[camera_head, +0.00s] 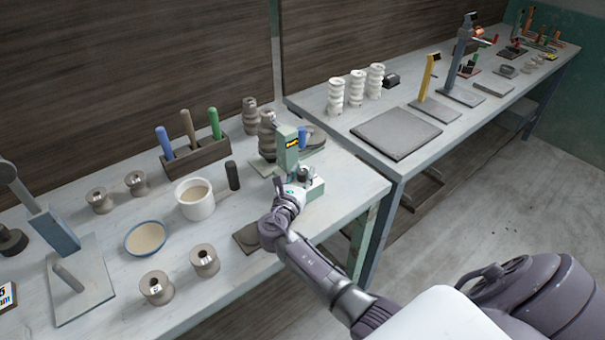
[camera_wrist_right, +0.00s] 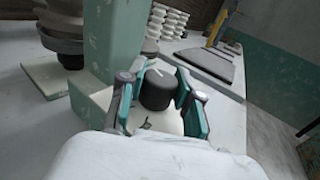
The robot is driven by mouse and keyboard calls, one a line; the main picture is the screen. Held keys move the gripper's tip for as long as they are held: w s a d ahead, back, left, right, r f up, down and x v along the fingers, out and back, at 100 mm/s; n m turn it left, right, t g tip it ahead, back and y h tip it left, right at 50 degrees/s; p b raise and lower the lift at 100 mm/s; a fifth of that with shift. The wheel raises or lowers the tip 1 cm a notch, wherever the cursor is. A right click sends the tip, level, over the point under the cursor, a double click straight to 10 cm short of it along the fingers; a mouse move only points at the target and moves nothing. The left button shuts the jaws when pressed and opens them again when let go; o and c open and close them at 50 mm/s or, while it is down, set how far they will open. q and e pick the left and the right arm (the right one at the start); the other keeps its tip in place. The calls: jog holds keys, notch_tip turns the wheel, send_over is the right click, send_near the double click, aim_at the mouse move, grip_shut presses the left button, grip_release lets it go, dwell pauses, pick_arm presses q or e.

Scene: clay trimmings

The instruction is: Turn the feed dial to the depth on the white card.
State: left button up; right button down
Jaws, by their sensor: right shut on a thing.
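The feed dial (camera_wrist_right: 158,90) is a dark round knob with a pale pointer line on its top, on the pale green machine (camera_head: 288,150). My right gripper (camera_wrist_right: 160,95) has its fingers on both sides of the dial and is shut on it. In the head view my right gripper (camera_head: 296,186) reaches the machine's base, and the dial is mostly hidden there. A white card (camera_head: 7,297) with partly cut-off black and red print stands at the left edge. Its full reading cannot be made out. My left gripper is not in view.
A dark block (camera_head: 246,238) lies beside my right wrist. A white cup (camera_head: 194,199), a blue-rimmed bowl (camera_head: 145,239), several spools and a tool holder (camera_head: 196,158) stand to the left. A second bench with a grey slab (camera_head: 396,133) is behind right.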

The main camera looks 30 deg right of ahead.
jog(key=c, duration=0.8)
grip_release()
jog(key=shift+o, duration=0.2)
jog(key=v, duration=1.2)
jog(key=shift+s, duration=0.1)
